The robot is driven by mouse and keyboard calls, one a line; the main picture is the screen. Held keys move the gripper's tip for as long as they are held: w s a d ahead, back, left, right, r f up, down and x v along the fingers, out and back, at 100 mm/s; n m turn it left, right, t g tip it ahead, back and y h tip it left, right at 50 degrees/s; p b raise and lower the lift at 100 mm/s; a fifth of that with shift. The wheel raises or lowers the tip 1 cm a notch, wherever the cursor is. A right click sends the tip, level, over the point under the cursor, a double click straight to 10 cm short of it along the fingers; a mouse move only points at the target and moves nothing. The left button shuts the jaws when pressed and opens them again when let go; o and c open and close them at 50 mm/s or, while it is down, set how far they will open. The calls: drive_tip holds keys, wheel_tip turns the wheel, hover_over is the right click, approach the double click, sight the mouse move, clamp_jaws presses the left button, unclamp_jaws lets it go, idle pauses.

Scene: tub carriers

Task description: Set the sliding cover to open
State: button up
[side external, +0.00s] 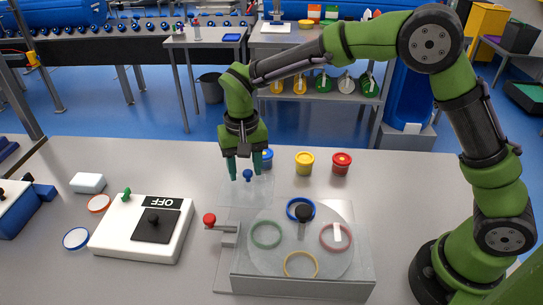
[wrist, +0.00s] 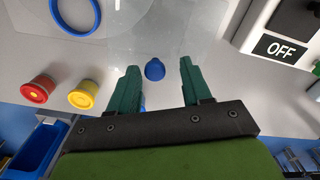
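A clear flat cover (side external: 240,193) with a blue knob (side external: 248,175) lies at the back left of the grey machine housing (side external: 300,288). In the wrist view the blue knob (wrist: 154,70) stands between the tips of my two green fingers. My gripper (side external: 244,177) is open, pointing down over the cover, with a gap on both sides of the knob. A round plate (side external: 280,262) on the housing carries green, blue, red and yellow rings around a dark centre knob. How far the cover lies over the plate is hard to tell because it is transparent.
A lever with a red ball (side external: 210,219) stands at the housing's left. A white box (side external: 125,237) with a black sliding plate (side external: 154,226) and "OFF" label is further left. Yellow (side external: 305,163) and red (side external: 341,163) tubs stand behind, with a blue one near my gripper.

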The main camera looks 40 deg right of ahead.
sight(245, 172)
drive_tip(key=shift+r, duration=0.1)
wheel_tip(245, 172, up, 17)
idle(0.5)
drive_tip(key=shift+f, duration=0.2)
drive_tip(key=s+d+f+t+y, duration=0.1)
drive_tip(key=s+d+t, duration=0.2)
drive_tip(key=s+d, duration=0.4)
drive_tip(key=s+d+f+t+y, duration=0.1)
drive_tip(key=s+d+t, duration=0.3)
drive_tip(key=s, duration=1)
drive_tip(key=d, duration=0.3)
drive_tip(key=shift+d+f, duration=0.25)
drive_tip(key=shift+f, duration=0.1)
